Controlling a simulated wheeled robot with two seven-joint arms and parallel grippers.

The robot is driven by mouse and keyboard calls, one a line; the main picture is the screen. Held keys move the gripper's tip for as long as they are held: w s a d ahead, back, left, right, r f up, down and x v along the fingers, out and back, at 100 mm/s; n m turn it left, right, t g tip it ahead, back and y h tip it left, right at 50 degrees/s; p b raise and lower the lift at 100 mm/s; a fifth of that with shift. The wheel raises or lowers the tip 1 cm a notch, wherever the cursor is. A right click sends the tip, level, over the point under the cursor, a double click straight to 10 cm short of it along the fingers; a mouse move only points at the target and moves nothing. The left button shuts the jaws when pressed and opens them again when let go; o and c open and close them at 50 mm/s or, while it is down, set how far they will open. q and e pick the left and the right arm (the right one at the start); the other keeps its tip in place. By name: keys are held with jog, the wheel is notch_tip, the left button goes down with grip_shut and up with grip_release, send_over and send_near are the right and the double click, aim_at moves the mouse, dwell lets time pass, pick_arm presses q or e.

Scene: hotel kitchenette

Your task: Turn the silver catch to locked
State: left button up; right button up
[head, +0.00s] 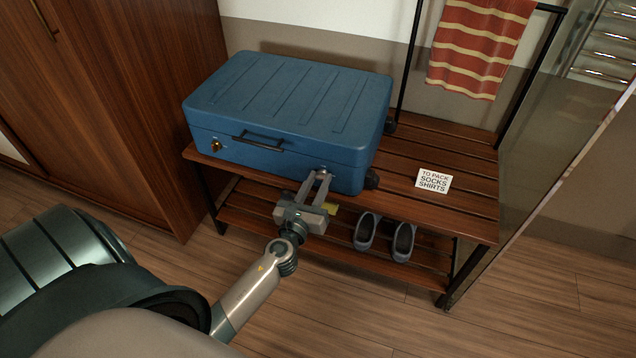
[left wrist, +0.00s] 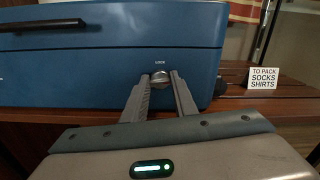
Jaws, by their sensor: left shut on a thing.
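A blue suitcase (head: 290,105) lies flat on a slatted wooden rack, its front face toward me. The silver catch (left wrist: 160,77) is on the right part of the suitcase's front, with a small "LOCK" label above it in the left wrist view. My left gripper (head: 321,174) reaches the catch from the front; it also shows in the left wrist view (left wrist: 161,83). Its two fingers are shut on the catch, one at each side. In the head view the fingers mostly hide the catch. A brass-coloured catch (head: 215,146) is at the left of the front. My right gripper is not in view.
The suitcase has a black handle (head: 259,141) at the middle of its front. A white card (head: 433,181) reading "TO PACK SOCKS SHIRTS" is right of it on the rack (head: 470,205). Grey slippers (head: 404,242) sit on the lower shelf. A striped towel (head: 478,50) hangs behind.

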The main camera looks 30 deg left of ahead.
pick_arm(q)
jog(key=n, duration=0.3)
jog(key=shift+b, duration=0.4)
jog(key=n, duration=0.4)
jog(key=shift+a, duration=0.1)
jog(key=n, duration=0.8)
jog(key=shift+a+f, duration=0.1)
jog(key=shift+n+p, duration=0.35)
jog(key=shift+n, duration=0.35)
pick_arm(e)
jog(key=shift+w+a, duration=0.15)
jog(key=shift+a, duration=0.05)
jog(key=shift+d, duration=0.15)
pick_arm(q)
jog(key=o, duration=1)
jog(key=shift+o, duration=0.2)
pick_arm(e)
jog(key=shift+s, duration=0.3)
